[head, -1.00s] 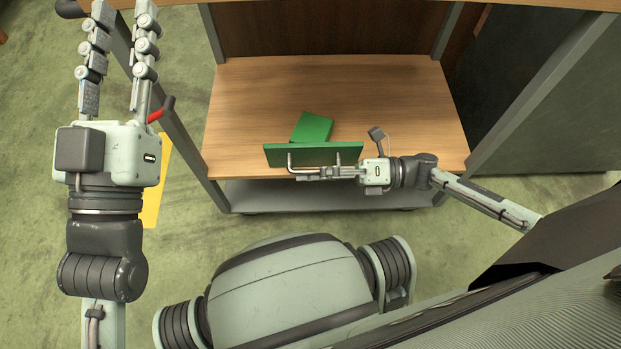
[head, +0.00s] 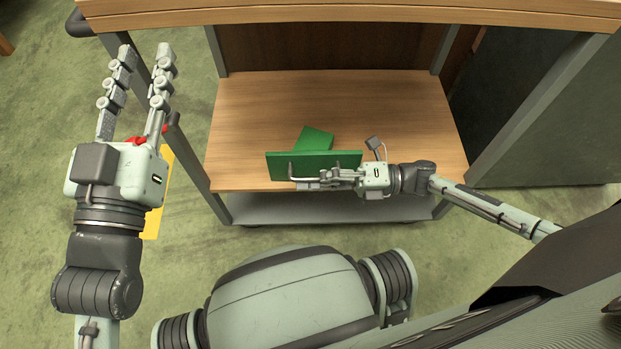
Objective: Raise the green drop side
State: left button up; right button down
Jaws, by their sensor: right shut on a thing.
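The green drop side (head: 316,164) is a flat panel at the front edge of the wooden lower shelf, its front face showing, with a thin grey handle (head: 291,171) on it. My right gripper (head: 325,175) reaches in from the right and is shut on the handle, its fingers in front of the panel. The fingers hide part of the handle and the panel's lower right. My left gripper (head: 140,65) is open and empty, fingers pointing up the picture, left of the cart and away from the panel.
A green block (head: 314,138) lies behind the panel on the wooden shelf (head: 400,115). The cart's grey left post (head: 192,155), a red part (head: 137,141) and a yellow piece (head: 157,215) are close to my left gripper. The cart's top (head: 350,12) overhangs.

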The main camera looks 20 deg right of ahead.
jog(key=c, duration=1.6)
grip_release()
jog(key=shift+w+d+f+t, duration=0.1)
jog(key=shift+w+d+t, duration=0.25)
jog(key=shift+w, duration=0.3)
jog(key=shift+s+a, duration=0.1)
jog(key=v, duration=0.7)
jog(key=shift+d, duration=0.3)
jog(key=shift+s, duration=0.1)
